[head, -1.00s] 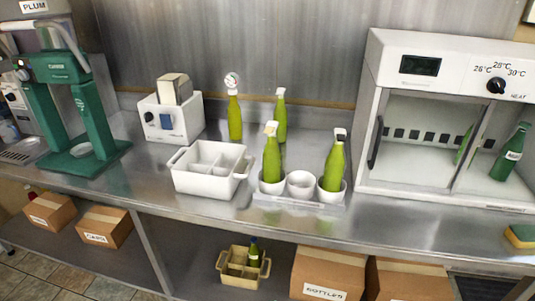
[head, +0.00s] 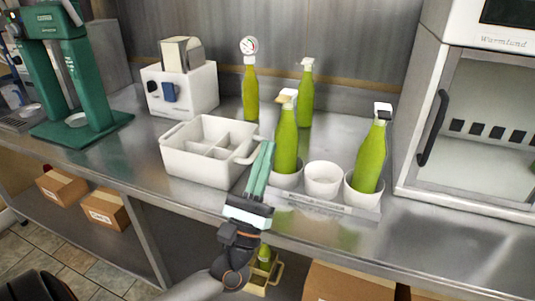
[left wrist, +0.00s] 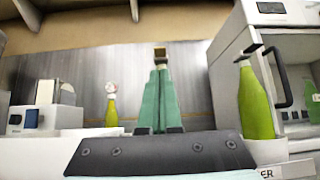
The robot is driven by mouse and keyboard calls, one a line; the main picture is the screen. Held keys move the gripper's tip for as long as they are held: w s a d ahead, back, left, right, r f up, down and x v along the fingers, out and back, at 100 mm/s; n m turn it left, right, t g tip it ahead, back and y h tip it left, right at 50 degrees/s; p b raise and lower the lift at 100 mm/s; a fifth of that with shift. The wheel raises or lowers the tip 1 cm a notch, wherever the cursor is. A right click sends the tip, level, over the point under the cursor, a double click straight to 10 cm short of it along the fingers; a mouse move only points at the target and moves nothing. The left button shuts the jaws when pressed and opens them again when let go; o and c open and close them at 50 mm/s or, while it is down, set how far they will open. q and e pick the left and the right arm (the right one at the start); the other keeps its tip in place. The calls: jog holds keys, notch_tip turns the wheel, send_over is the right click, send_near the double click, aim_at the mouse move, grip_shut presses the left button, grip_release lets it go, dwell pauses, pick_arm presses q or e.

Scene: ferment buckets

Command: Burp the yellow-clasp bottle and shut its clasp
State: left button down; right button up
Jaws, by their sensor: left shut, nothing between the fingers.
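The bottle with the yellowish clasp (head: 286,140) is green and stands upright in the left cup (head: 288,180) of a small grey tray (head: 325,201). Its top is pale with a tan-yellow part; I cannot tell whether the clasp is open. My left gripper (head: 267,147) is shut and empty, pointing up just left of this bottle, apart from its top. In the left wrist view, the shut fingers (left wrist: 160,80) hide most of the bottle, and only its top (left wrist: 160,53) shows above them. My right gripper is not in view.
A green bottle with a black clasp (head: 371,155) leans in the right cup; the middle cup (head: 322,178) is empty. A gauge-topped bottle (head: 250,90) and another bottle (head: 306,95) stand behind. A white divided crate (head: 190,165) is left, a white cabinet (head: 470,180) right.

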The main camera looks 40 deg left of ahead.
aim_at(284, 99)
pick_arm(q)
jog(key=p+x, duration=0.1)
jog(key=x, duration=0.5)
jog(key=shift+p, duration=0.35)
jog(key=shift+w+r, duration=0.35)
jog(key=shift+w, duration=0.05)
